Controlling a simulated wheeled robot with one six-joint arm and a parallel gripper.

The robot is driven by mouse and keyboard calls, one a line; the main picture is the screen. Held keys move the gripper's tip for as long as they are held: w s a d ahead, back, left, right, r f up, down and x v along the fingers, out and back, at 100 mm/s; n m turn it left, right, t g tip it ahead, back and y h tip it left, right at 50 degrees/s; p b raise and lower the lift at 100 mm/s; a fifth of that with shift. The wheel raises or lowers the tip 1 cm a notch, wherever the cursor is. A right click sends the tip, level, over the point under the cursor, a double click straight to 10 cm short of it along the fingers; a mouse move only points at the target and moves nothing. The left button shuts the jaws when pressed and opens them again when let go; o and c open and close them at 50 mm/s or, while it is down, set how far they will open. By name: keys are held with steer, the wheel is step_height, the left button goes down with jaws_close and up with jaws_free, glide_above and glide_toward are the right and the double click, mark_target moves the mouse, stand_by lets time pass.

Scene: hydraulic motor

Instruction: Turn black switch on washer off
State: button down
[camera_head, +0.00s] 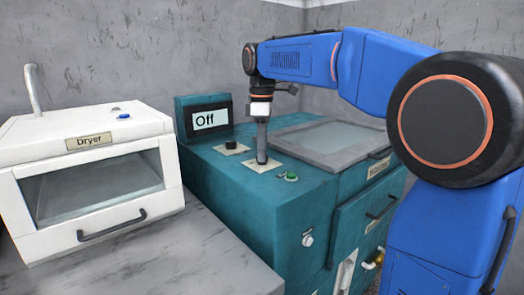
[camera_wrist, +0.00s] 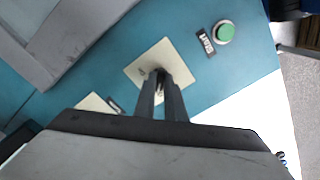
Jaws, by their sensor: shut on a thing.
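The teal washer (camera_head: 228,191) stands in the middle of the head view, with a display (camera_head: 209,119) that reads "Off". My gripper (camera_head: 262,158) points straight down onto a cream plate (camera_head: 273,165) on the washer top. In the wrist view, its two fingers (camera_wrist: 161,82) are close together over the cream plate (camera_wrist: 146,64). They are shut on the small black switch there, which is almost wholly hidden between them. A second black knob (camera_head: 231,145) sits on another cream plate, left of my gripper.
A green button (camera_head: 291,176) is right of the gripper, labelled "Start" in the wrist view (camera_wrist: 224,32). A glass-topped lid (camera_head: 330,140) lies behind. The white dryer (camera_head: 92,170) stands at left. A grey worktop (camera_head: 165,255) in front is bare.

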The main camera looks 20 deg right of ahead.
stand_by(0.4)
steer(key=c, duration=1.8)
jaws_free()
step_height(320, 180, up, 17)
steer(key=shift+r, duration=0.2)
steer(key=shift+s, duration=0.1)
